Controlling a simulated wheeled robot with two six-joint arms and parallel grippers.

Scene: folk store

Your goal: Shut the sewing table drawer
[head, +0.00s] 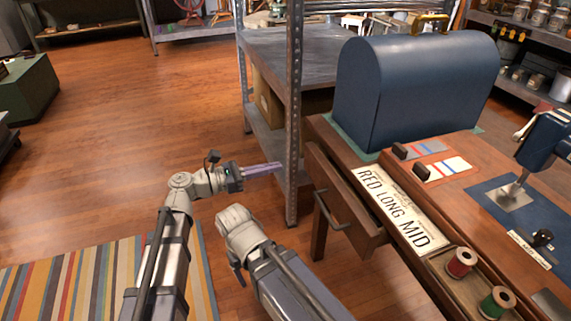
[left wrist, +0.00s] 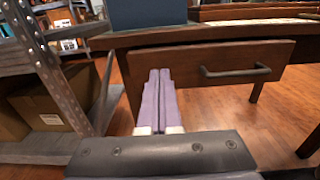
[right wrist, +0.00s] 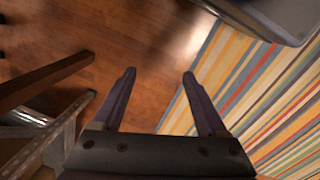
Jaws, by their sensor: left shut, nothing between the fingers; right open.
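The sewing table (head: 405,177) stands at the right in the head view. Its drawer (head: 343,193) is pulled out on the near-left side, with a dark bar handle (head: 328,212) on its front. In the left wrist view the drawer front (left wrist: 190,66) and handle (left wrist: 235,72) face me. My left gripper (head: 281,166) is shut and empty. It points at the left part of the drawer front; I cannot tell whether the tips touch it. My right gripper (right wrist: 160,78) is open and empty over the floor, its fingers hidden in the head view.
A metal shelf post (head: 293,110) stands close to my left gripper. On the table are a blue domed cover (head: 415,85), a lettered sign (head: 398,207), thread spools (head: 461,262) and a sewing machine (head: 545,140). A striped rug (head: 70,275) lies at left; wooden floor is clear beyond.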

